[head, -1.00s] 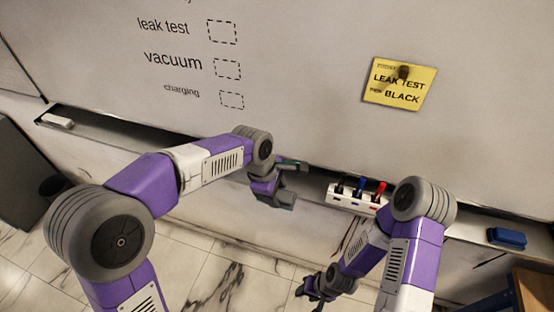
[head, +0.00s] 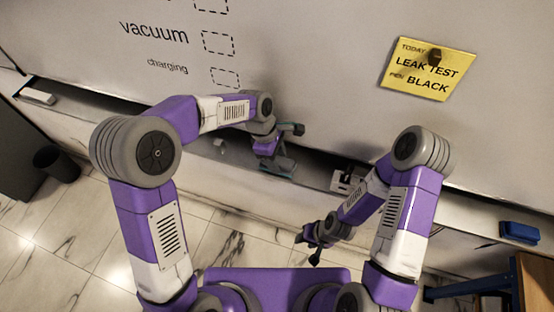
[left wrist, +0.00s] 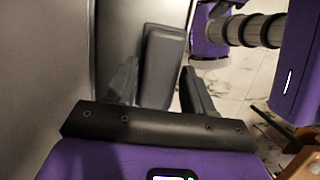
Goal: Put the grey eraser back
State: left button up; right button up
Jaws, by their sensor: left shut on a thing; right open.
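The grey eraser (left wrist: 162,65) is a dark grey block between the two fingers of my left gripper (left wrist: 160,85) in the left wrist view. The gripper is shut on it, and the block stands lengthwise close to a pale surface at left. In the head view my left gripper (head: 285,150) is in front of the whiteboard's lower edge, over the pen tray (head: 130,122). I cannot clearly tell the eraser from the fingers there. My right gripper (head: 314,246) is open and empty, lower down, in front of the wall below the tray.
A pen holder (head: 341,181) on the tray is mostly hidden by my right arm. A blue eraser (head: 519,232) lies at the tray's right, a whitish block (head: 38,97) at its left end. A yellow note (head: 428,72) is on the board. A wooden-edged table (head: 530,280) stands at lower right.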

pick_arm(q)
jog(key=shift+f, duration=0.95)
jog(key=o, duration=0.9)
jog(key=shift+o, duration=0.2)
jog(key=shift+r, duration=0.1)
jog(key=v, duration=1.2)
